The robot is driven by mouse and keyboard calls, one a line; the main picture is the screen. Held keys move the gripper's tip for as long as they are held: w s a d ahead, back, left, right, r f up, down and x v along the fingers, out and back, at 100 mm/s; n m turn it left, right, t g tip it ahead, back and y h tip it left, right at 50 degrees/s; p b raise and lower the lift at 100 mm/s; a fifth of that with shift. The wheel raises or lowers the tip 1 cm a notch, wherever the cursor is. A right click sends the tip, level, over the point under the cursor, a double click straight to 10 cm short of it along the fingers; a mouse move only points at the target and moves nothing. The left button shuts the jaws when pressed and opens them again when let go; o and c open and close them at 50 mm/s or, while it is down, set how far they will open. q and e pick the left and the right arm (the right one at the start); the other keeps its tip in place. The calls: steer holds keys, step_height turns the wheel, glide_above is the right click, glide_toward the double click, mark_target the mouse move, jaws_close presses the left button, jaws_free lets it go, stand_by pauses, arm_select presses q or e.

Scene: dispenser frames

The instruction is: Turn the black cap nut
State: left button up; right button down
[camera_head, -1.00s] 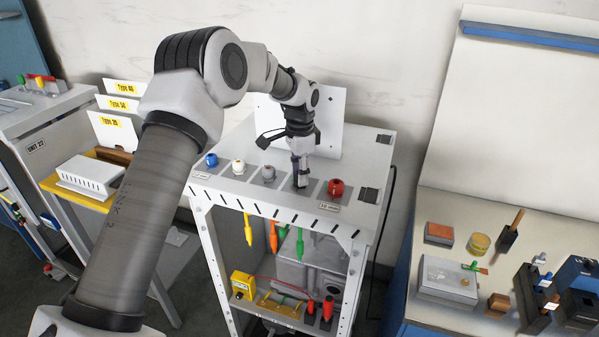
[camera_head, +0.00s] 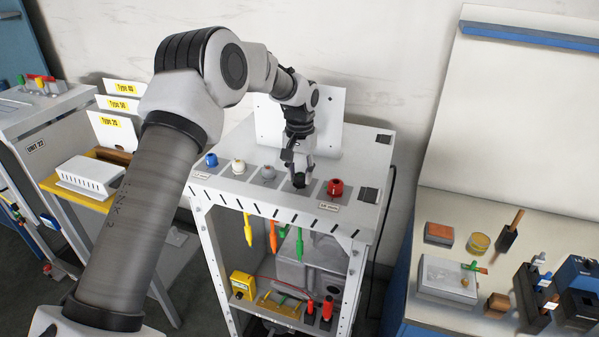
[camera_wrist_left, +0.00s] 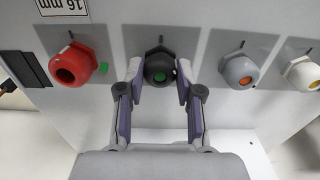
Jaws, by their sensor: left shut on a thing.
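The black cap nut (camera_head: 299,182) stands in the row on top of the dispenser frame, between the grey and red cap nuts. In the left wrist view the black cap nut (camera_wrist_left: 160,67) shows a green centre and sits between my fingers. My left gripper (camera_head: 299,172) points down at it from above. In the left wrist view the fingertips of my left gripper (camera_wrist_left: 160,80) are closed on the nut's two sides. My right gripper is not in view.
Beside it stand a red cap nut (camera_head: 336,187), a grey one (camera_head: 268,172), a white one (camera_head: 238,166) and a blue one (camera_head: 211,160). A white upright panel (camera_head: 332,115) stands behind. Coloured pointed tools hang below the top. A workbench (camera_head: 450,215) with small parts is at the right.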

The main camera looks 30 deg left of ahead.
arm_select(q)
steer(key=n, duration=0.5)
steer(key=shift+s+d+f+n, duration=0.1)
steer(key=shift+f+n, duration=0.1)
steer(key=shift+n, duration=0.1)
steer(key=n, duration=0.4)
steer(key=shift+n, duration=0.4)
steer(key=o, duration=0.9)
steer(key=shift+o, duration=1.3)
